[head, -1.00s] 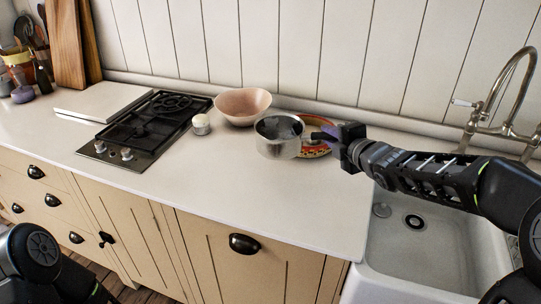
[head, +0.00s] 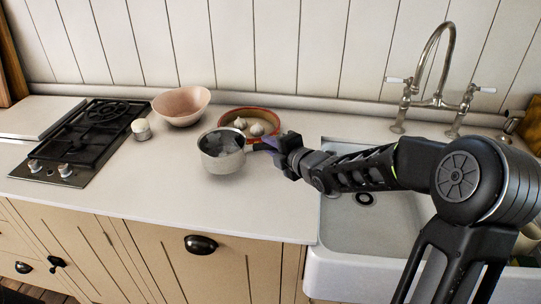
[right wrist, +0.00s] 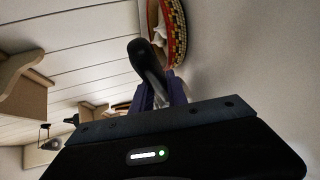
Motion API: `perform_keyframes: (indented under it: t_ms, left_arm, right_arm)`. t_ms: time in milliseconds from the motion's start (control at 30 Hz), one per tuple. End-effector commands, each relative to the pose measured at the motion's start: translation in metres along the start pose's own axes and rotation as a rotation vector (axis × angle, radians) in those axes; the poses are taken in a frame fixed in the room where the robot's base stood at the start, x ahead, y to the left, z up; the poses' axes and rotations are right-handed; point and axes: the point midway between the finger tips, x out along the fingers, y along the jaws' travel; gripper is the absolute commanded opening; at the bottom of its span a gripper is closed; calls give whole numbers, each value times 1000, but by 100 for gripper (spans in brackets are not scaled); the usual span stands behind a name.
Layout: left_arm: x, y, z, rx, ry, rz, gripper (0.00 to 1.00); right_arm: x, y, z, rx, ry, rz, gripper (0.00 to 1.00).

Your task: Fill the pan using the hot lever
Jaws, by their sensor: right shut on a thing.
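The pan (head: 222,161) is a small grey metal saucepan with a dark handle, upright over the counter in front of the terracotta dish. I cannot tell whether its base touches the counter. My right gripper (head: 278,148) is shut on the pan's handle. In the right wrist view, its purple fingers (right wrist: 160,94) close around the black handle (right wrist: 147,61); the pan's body is out of sight there. The tap (head: 437,60) behind the sink has a left white lever (head: 396,80) and a right white lever (head: 485,90). No hot marking is readable. My left gripper is not in view.
The white sink (head: 356,232) lies right of the pan, partly behind my right arm. The terracotta dish (head: 233,114) holds garlic bulbs. The front counter is clear.

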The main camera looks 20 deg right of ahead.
Motion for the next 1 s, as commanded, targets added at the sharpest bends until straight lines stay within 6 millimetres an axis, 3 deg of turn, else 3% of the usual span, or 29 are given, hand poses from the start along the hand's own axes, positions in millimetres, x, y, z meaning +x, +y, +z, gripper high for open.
perform_keyframes:
  t_ms: [267,667,700,933,1000]
  left_arm:
    - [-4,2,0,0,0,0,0]
    - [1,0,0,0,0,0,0]
    - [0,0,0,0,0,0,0]
    - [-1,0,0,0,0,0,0]
    - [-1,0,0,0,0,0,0]
  right_arm:
    - [9,-31,-2,2,0,0,0]
    - [11,-36,-3,0,-1,3,0]
    - [10,-36,-3,0,0,-1,20]
    - [10,-36,-2,0,0,-2,39]
    - [10,-36,-2,0,0,-2,40]
